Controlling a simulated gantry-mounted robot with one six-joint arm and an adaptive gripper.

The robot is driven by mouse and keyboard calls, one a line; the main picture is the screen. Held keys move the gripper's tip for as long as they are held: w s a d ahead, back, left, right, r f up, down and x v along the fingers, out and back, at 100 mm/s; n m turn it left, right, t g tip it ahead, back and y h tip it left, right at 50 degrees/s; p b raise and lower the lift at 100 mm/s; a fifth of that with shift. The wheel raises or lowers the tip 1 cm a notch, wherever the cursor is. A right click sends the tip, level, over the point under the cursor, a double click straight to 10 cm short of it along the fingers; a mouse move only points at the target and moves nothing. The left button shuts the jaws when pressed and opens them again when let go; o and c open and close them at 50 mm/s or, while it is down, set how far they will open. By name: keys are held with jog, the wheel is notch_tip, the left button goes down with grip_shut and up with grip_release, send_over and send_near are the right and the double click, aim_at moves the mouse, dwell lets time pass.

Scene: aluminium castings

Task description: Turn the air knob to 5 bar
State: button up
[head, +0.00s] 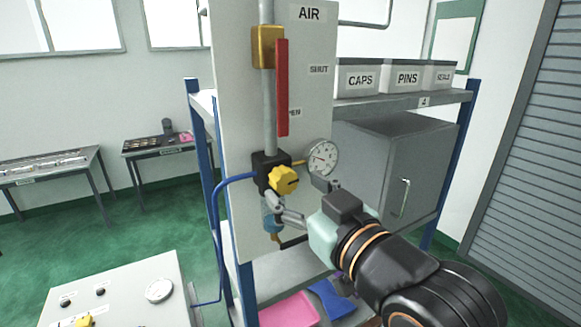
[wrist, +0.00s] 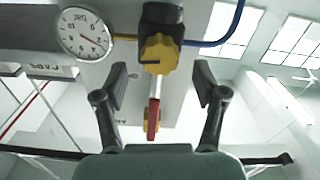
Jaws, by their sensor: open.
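The yellow lobed air knob (head: 284,179) sits on a black regulator body (head: 262,160) on the upright AIR panel. It also shows in the wrist view (wrist: 158,54), just beyond my fingertips. A round white gauge (head: 322,158) is beside it, joined by a brass tube; it shows upside down in the wrist view (wrist: 84,34). Its needle is too small to read surely. My gripper (head: 302,195) is open and empty, in front of the knob and slightly below it. In the wrist view its fingers (wrist: 160,78) are spread to either side of the knob, apart from it.
A red lever (head: 282,88) hangs down along the pipe above the regulator. A blue hose (head: 235,178) runs left from it. CAPS (head: 361,80) and PINS boxes stand on the right shelf.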

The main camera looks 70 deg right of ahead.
aim_at(288, 183)
jog(key=x, duration=0.3)
jog(key=shift+w+d+f, duration=0.1)
jog(key=shift+w+d, duration=0.05)
jog(key=c, duration=1.1)
jog(key=shift+p, duration=0.35)
